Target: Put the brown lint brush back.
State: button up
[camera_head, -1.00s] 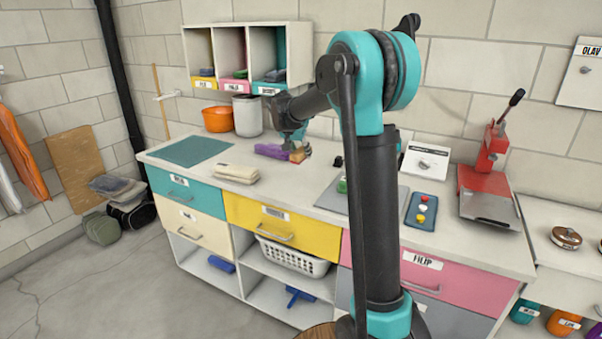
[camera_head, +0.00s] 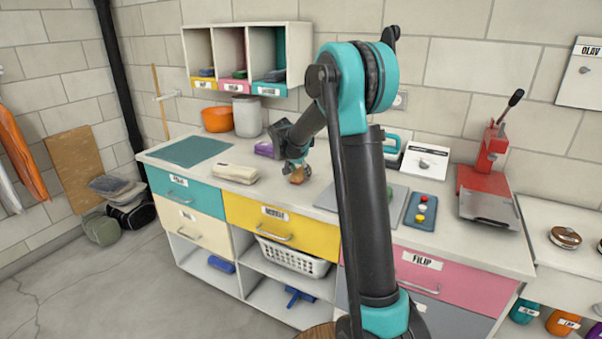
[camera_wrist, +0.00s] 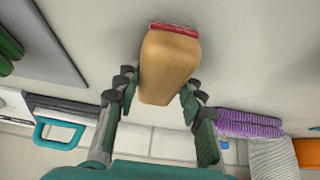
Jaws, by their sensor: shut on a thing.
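The brown lint brush (camera_wrist: 168,65) is a tan-brown block with a red strip at its far end in the wrist view. My gripper (camera_wrist: 158,90) is shut on it, with a finger on each side. In the head view the brush (camera_head: 298,175) hangs below my gripper (camera_head: 297,164), over the white counter (camera_head: 310,190) behind the yellow drawer. It looks close to the counter top; I cannot tell whether it touches.
A folded cream cloth (camera_head: 237,173) lies left of my gripper, and striped purple cloth (camera_head: 264,148) behind it. Yellow (camera_head: 300,227), teal (camera_head: 192,190) and pink (camera_head: 455,275) drawers are shut. A wall cubby (camera_head: 262,45), white basket (camera_head: 292,256), grey mat (camera_head: 388,195) and red press (camera_head: 482,178) stand around.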

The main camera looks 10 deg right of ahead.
jog(key=o, duration=1.3)
jog(key=shift+f, duration=0.1)
jog(key=v, duration=1.2)
